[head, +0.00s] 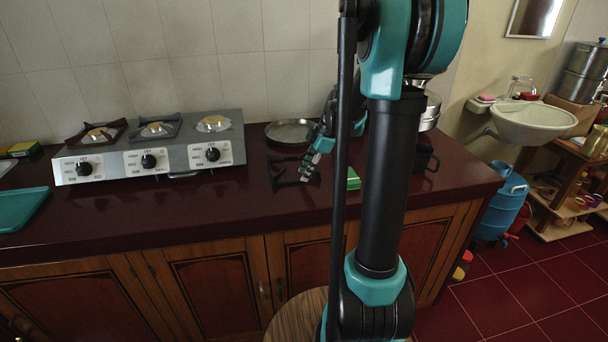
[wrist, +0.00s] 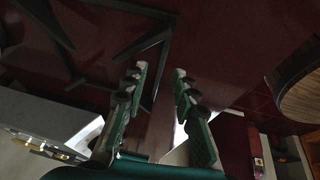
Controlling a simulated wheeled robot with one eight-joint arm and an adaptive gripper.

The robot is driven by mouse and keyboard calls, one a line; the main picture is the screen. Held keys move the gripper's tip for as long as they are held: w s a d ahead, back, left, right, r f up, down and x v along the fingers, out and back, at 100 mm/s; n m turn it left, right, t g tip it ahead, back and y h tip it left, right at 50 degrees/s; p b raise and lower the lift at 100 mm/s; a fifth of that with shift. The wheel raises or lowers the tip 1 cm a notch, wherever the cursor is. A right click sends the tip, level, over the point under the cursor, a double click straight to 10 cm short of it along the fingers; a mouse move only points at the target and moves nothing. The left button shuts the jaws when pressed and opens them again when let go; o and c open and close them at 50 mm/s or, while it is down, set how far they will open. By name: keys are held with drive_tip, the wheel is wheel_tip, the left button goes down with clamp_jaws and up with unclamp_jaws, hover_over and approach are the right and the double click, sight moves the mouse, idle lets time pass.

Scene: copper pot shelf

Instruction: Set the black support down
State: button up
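The black support (head: 284,172) is a thin, angular black frame. It appears to lie flat on the dark red counter (head: 230,205), to the right of the stove. My gripper (head: 312,165) is low over the counter beside its right side. In the wrist view the support (wrist: 112,48) spreads to the upper left, and one bar runs down near the left finger. My gripper's fingers (wrist: 160,75) stand apart with a clear gap between them. I see no firm hold on the support, but whether a finger touches it is unclear.
A grey stove (head: 150,155) with three burners stands left; its right burner is bare. A round metal tray (head: 290,131) lies behind the support. A green and white block (head: 353,179), a black pot (head: 424,158) and steel pots are to the right. The front counter strip is clear.

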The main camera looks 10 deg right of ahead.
drive_tip(key=v, duration=1)
